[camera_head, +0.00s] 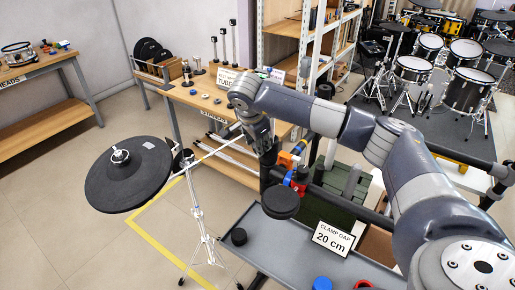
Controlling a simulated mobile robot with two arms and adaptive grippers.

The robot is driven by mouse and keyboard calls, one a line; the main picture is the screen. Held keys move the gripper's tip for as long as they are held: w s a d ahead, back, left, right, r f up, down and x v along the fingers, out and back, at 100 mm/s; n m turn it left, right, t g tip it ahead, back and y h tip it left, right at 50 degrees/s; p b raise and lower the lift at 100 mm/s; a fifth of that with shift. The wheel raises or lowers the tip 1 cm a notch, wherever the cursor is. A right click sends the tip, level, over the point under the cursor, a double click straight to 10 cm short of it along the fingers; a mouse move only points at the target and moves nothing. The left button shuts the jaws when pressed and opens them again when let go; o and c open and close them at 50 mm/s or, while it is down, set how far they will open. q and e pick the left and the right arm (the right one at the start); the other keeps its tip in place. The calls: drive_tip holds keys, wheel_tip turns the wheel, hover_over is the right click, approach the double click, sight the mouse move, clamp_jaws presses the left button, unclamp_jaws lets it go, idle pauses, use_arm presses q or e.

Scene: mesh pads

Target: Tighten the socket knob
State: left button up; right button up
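My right arm reaches in from the right, and its dark gripper (266,152) points down just left of the coloured clamp parts. Its fingers are small and dark here, and I cannot tell whether they are open or touch anything. An orange and blue fitting (290,158) sits right beside the gripper. A red and blue clamp (295,184) sits just below it, at the black rack bar. Which of these is the socket knob I cannot tell; the gripper may hide part of it. My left gripper is not in view.
A black round pad (122,172) on a chrome stand is at the left. A small black pad (281,202) stands over a grey tray (263,232) with a "CLAMP GAP 20 cm" sign (333,239). Wooden benches and shelves stand behind; a drum kit (412,70) is at the back right.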

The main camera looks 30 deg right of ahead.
drive_tip(key=shift+m+t+b, duration=0.5)
drive_tip(key=shift+m+b, duration=0.7)
drive_tip(key=shift+b, duration=0.25)
drive_tip(key=o, duration=1.1)
drive_tip(key=shift+c, duration=0.2)
drive_tip(key=v, duration=1.2)
